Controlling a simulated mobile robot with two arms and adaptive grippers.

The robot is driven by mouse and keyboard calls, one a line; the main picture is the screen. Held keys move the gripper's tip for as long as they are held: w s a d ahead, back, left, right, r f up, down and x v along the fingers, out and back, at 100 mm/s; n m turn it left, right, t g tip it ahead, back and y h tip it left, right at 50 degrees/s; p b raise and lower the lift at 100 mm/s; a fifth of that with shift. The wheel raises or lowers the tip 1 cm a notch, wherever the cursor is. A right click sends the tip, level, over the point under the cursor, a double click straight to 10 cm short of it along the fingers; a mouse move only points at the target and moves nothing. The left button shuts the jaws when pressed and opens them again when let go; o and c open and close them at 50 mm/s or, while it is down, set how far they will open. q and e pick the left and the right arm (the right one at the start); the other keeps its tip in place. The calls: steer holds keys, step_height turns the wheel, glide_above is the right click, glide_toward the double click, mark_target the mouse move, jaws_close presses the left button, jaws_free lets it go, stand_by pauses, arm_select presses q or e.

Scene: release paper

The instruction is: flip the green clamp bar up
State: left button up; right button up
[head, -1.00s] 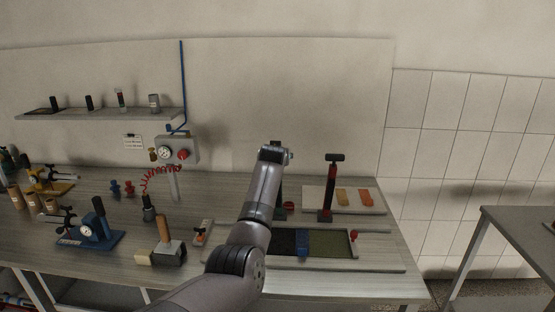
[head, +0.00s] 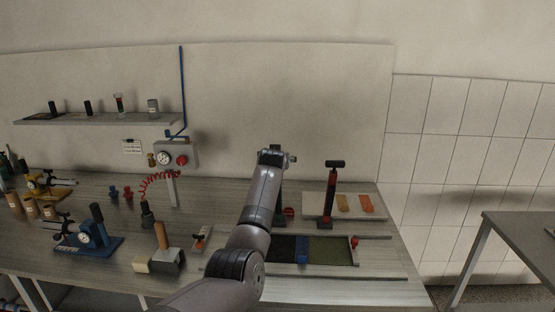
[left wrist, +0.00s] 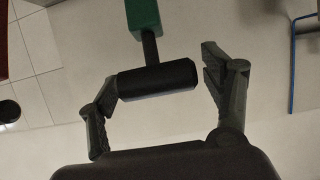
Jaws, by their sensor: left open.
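The green clamp bar (left wrist: 143,16) shows in the left wrist view with a black cross handle (left wrist: 157,80) at its end. My left gripper (left wrist: 160,78) is open, one finger at each end of the handle. The left finger is very close to the handle's left end; I cannot tell whether they touch. A gap shows at the right end. In the head view my left gripper (head: 275,155) is above the worktable, and my arm hides most of the green bar (head: 280,192), which looks upright. My right gripper is not in view.
A red clamp bar (head: 330,190) with a black handle stands upright just right of my gripper. Behind it is a pale board (head: 313,205) with yellow and orange pieces. A recessed tray (head: 330,249) lies in front. Tools and fixtures crowd the table's left side.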

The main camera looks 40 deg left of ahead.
arm_select(q)
steer(key=shift+s+d, duration=0.15)
steer(key=shift+s, duration=0.05)
steer(key=shift+s+d+r, duration=0.1)
steer(key=shift+s+d, duration=0.1)
steer(key=shift+s, duration=0.05)
steer(key=v, duration=1.1)
steer(key=shift+s+r, duration=0.1)
